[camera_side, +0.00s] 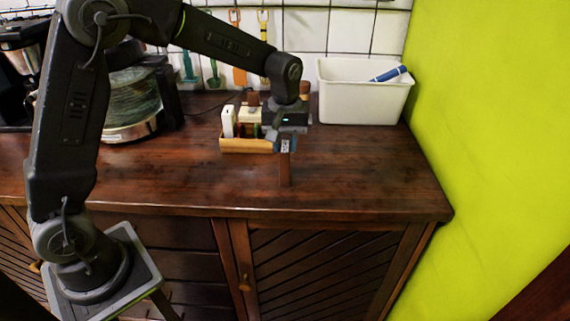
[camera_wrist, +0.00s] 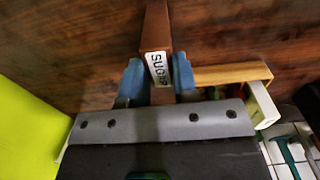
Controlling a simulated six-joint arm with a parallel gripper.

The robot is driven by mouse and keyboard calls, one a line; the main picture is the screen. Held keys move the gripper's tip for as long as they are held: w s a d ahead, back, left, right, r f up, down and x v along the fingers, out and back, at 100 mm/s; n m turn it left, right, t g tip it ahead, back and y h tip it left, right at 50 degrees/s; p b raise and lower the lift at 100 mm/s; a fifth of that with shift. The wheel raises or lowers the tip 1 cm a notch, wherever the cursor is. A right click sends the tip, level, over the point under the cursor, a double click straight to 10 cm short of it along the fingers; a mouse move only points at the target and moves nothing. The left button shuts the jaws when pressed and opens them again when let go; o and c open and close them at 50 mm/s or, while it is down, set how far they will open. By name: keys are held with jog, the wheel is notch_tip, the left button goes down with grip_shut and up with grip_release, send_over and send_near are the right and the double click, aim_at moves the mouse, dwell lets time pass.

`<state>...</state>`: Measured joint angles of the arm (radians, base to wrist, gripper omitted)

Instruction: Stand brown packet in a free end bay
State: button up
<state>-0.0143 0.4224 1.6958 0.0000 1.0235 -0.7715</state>
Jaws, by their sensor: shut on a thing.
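The brown packet (camera_side: 285,170) hangs upright below my gripper (camera_side: 285,143), at the right front of a small wooden rack (camera_side: 245,146). In the wrist view the packet (camera_wrist: 154,28) shows a white label with dark letters. My gripper's blue fingers (camera_wrist: 157,78) are shut on it, one on each side. The rack (camera_wrist: 222,73) lies to the right there. A white packet (camera_side: 228,121) stands in the rack's left end, with a cream-topped packet (camera_side: 249,117) beside it. My gripper hides the rack's right end, so I cannot tell whether that bay is free.
A white tub (camera_side: 362,98) with a blue item (camera_side: 388,74) stands at the back right. A glass-bodied appliance (camera_side: 130,103) stands at the left. The dark wooden counter (camera_side: 365,170) is clear in front and to the right. A green wall (camera_side: 480,130) borders the right.

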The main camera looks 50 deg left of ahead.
notch_tip(320, 180, up, 9)
dwell(0.8)
jog(key=shift+o, duration=1.4)
jog(key=c, duration=0.4)
jog(key=shift+o, duration=0.2)
jog(key=w+a+r, duration=0.1)
jog(key=w+a, duration=0.2)
jog(key=a, duration=0.4)
jog(key=w+a, duration=0.3)
jog(key=a, duration=0.5)
jog(key=shift+w+r, duration=0.25)
jog(key=shift+r, duration=0.15)
jog(key=shift+d, duration=0.1)
jog(key=shift+f, duration=2.5)
jog(key=shift+f, duration=2.45)
